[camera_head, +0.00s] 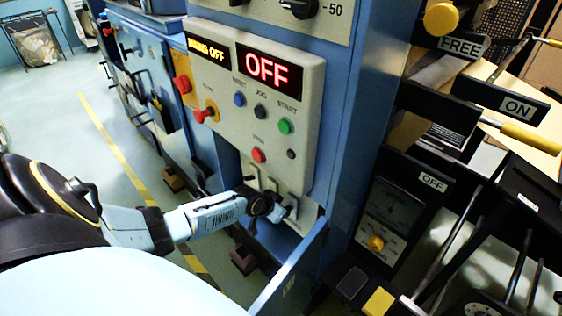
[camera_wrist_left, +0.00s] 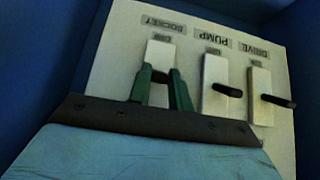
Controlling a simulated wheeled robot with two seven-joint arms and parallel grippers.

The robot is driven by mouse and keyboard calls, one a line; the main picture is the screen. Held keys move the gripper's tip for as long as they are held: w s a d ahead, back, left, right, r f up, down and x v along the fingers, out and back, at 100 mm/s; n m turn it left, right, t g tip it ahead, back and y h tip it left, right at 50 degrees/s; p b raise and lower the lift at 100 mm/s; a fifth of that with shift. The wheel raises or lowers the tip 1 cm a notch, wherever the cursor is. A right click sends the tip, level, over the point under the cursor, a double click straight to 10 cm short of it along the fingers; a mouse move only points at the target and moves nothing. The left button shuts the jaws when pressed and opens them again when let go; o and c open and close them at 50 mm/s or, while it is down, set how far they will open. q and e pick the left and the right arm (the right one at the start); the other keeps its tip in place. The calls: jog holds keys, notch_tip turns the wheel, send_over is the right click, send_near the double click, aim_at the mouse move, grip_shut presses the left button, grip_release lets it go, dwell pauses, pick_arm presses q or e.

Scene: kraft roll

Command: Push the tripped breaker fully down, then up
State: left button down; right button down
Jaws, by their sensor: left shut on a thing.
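A pale breaker panel (camera_wrist_left: 110,62) fills the left wrist view, with upside-down labels that read socket, pump and drive. My left gripper (camera_wrist_left: 162,72) has its green fingers on either side of the black socket lever (camera_wrist_left: 160,76) and is shut on it. The pump lever (camera_wrist_left: 228,90) and the drive lever (camera_wrist_left: 277,101) stick out to the right, apart from the fingers. In the head view, my left gripper (camera_head: 276,207) is at the breakers low on the blue cabinet and hides most of them. I cannot tell which breaker is tripped. My right gripper is not in view.
Above the breakers is a control panel (camera_head: 215,92) with buttons and a lit OFF display (camera_head: 268,70). A blue door edge (camera_head: 290,268) stands just below and right of my gripper. Levers and a yellow-handled rod (camera_head: 530,136) crowd the right. Floor is open at the left.

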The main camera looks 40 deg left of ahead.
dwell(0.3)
pick_arm(q)
jog(key=c, duration=1.3)
grip_release()
jog(key=shift+p+v, duration=2.75)
jog(key=shift+v, duration=3.95)
